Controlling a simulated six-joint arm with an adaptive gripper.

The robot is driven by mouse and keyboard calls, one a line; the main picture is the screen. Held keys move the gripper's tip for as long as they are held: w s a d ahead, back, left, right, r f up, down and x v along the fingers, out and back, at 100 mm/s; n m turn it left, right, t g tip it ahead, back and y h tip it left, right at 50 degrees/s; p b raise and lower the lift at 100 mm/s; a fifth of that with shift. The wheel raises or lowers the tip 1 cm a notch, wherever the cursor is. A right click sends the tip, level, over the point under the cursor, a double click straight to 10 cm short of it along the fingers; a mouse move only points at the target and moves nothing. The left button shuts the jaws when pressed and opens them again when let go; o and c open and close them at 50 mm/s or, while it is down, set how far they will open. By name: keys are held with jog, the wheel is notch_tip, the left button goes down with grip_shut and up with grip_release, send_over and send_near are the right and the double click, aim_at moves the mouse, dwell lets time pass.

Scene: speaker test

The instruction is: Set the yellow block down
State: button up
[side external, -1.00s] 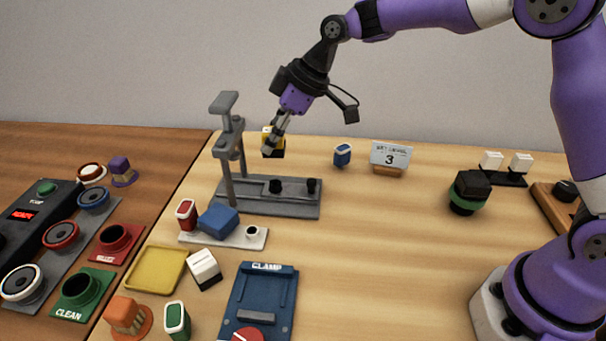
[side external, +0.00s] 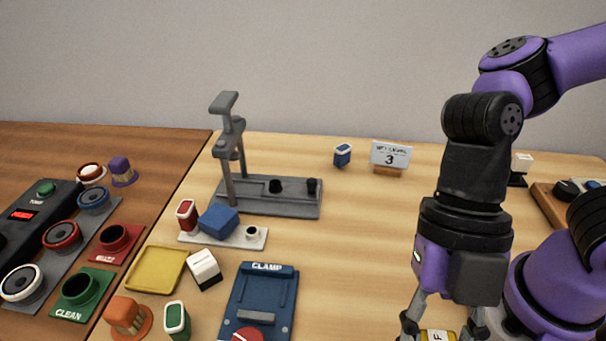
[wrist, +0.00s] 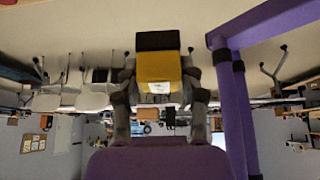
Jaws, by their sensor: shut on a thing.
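My gripper (side external: 440,331) is at the bottom right of the side external view, fingers pointing down. It is shut on the yellow block (side external: 437,336), whose top shows a small white label; the block's lower part is cut off by the frame edge. In the wrist view the yellow block (wrist: 158,68) with its black end sits between the two fingers of my gripper (wrist: 160,92). Whether the block touches the table cannot be seen.
The blue clamp fixture (side external: 262,298), yellow tray (side external: 156,270), white block (side external: 204,268) and grey press stand (side external: 270,206) stand to the left. A level card (side external: 391,155) and small blue block (side external: 342,155) are at the back. The middle table (side external: 360,240) is clear.

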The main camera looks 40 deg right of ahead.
jog(key=w+f, duration=0.2)
jog(key=w, duration=0.1)
jog(key=w+d+f, duration=0.1)
jog(key=w+f, duration=0.1)
jog(key=w, duration=0.2)
jog(key=w+d+f, duration=0.1)
jog(key=w+f, duration=0.1)
jog(key=w, duration=0.1)
jog(key=shift+w+d+f, duration=0.2)
jog(key=shift+d+f, duration=0.05)
jog(key=shift+f, duration=2)
jog(key=shift+f, duration=0.2)
jog(key=o, duration=1.1)
jog(key=shift+c, duration=0.2)
